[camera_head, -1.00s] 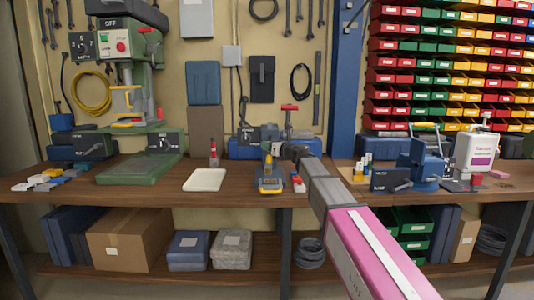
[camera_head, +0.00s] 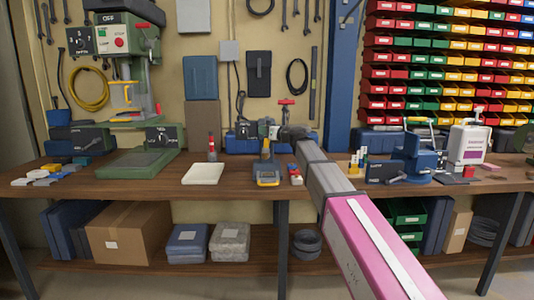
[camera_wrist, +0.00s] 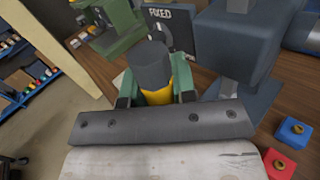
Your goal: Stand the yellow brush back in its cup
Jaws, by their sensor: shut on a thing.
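My gripper (camera_wrist: 157,93) is shut on the yellow brush (camera_wrist: 153,68) in the wrist view. Its green fingers press on a yellow part, and a thick dark grey cylindrical end stands out beyond them. In the head view my gripper (camera_head: 270,130) is above the back half of the bench, small and partly hidden by my wrist. I cannot pick out the brush's cup with certainty in either view.
A pale tray (camera_head: 203,174) and red-topped bottle (camera_head: 212,146) are left. A blue vise (camera_head: 415,160) stands right.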

